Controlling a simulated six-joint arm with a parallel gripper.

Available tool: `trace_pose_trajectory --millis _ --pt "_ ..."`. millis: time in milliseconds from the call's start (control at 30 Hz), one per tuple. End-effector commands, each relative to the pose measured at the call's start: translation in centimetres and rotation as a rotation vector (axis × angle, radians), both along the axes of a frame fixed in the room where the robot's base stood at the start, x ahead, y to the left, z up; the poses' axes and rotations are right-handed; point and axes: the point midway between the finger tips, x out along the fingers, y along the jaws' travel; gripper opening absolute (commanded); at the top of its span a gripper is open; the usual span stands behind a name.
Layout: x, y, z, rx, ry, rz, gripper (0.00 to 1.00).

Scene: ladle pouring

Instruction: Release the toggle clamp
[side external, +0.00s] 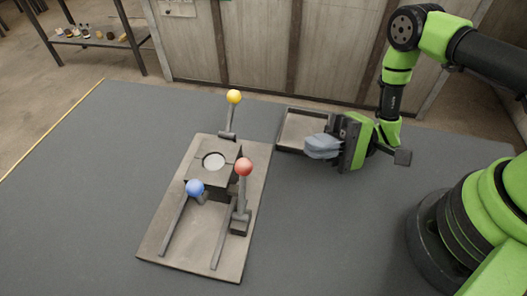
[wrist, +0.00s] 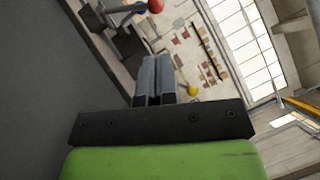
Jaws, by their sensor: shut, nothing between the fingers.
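A fixture board (side external: 160,225) lies on the table and carries a grey block with a round pale disc (side external: 214,161) in its top. Several ball-topped levers stand on it: a red ball (side external: 243,167) on an upright lever at the right front, a blue ball (side external: 195,188) low at the front, and a yellow ball (side external: 234,97) on an upright lever at the back. I cannot tell which lever is the toggle clamp's. My gripper (side external: 308,147) is shut and empty, right of the fixture and apart from it. The wrist view shows the red ball (wrist: 155,6) and the yellow ball (wrist: 193,90) beyond the fingers.
A shallow open tray (side external: 290,143) lies behind and below my gripper, to the right of the fixture. The table (side external: 90,185) is clear on the left and front. A panelled wall (side external: 255,45) and a shelf with small items (side external: 90,38) stand behind.

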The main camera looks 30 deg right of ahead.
Motion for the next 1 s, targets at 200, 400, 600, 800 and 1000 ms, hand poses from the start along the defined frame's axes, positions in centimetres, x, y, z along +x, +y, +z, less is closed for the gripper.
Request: trace_pose_trajectory --millis 200,400,600,800,1000 --pt "0.0 0.0 -0.3 0.001 0.0 -0.015 0.0" --pt "0.0 0.0 -0.3 0.001 0.001 -0.013 0.0" --pt "0.2 1.6 0.1 0.001 0.001 -0.006 0.0" --pt "0.7 4.9 0.9 0.001 0.0 -0.005 0.0" --pt "1.3 7.9 1.6 0.001 0.002 -0.007 0.0"
